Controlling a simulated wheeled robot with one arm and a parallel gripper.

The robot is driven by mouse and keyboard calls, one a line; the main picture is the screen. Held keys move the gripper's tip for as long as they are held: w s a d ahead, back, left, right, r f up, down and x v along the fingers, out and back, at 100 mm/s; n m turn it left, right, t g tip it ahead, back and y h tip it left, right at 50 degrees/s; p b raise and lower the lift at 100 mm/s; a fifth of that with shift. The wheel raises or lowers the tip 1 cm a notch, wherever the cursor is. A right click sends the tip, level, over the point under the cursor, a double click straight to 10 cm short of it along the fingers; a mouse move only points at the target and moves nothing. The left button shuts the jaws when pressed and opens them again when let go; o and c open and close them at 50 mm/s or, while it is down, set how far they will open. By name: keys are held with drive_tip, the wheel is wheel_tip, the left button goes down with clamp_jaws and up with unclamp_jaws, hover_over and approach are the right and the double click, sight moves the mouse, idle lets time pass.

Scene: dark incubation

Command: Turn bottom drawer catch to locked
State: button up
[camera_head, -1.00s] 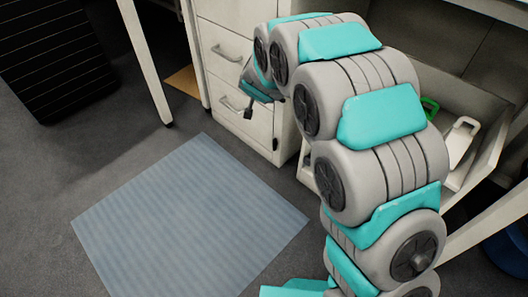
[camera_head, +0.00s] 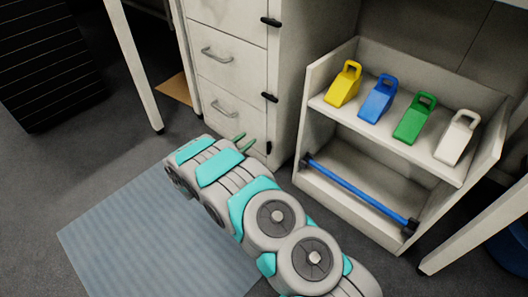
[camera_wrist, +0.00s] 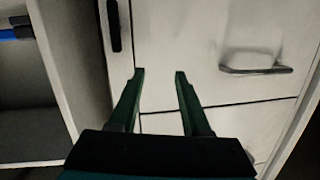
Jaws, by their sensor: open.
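The white drawer cabinet (camera_head: 232,75) stands at the upper middle of the head view. The small dark bottom drawer catch (camera_head: 268,147) is at its lower right edge and looks upright. In the wrist view a black upright catch (camera_wrist: 115,25) lies up and left of my fingertips, apparently the same one. My gripper (camera_head: 242,139) is low in front of the bottom drawer. In the wrist view my gripper (camera_wrist: 160,73) is open and empty, its two green fingers apart before the drawer front. Neither finger appears to touch the catch.
Two upper catches (camera_head: 270,97) lie sideways. The bottom drawer handle (camera_head: 235,107) is in the wrist view too (camera_wrist: 255,70). An open shelf unit (camera_head: 313,95) with coloured scoop-like items and a blue bar (camera_head: 360,188) stands right. A blue mat (camera_head: 130,245) lies on the floor.

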sight(267, 146)
drive_tip(key=s+d+f+h, duration=0.2)
drive_tip(key=s+f+h, duration=0.1)
drive_tip(key=s+f, duration=0.25)
drive_tip(key=shift+m, duration=0.3)
drive_tip(key=shift+r+b+x, duration=0.25)
drive_tip(key=shift+b+x, duration=0.2)
drive_tip(key=shift+x, duration=1.45)
drive_tip(key=shift+r+b+x, duration=0.2)
drive_tip(key=shift+b+x, duration=0.2)
drive_tip(key=shift+x, duration=1.5)
drive_tip(key=shift+s+d, duration=0.1)
drive_tip(key=shift+d, duration=0.1)
clamp_jaws()
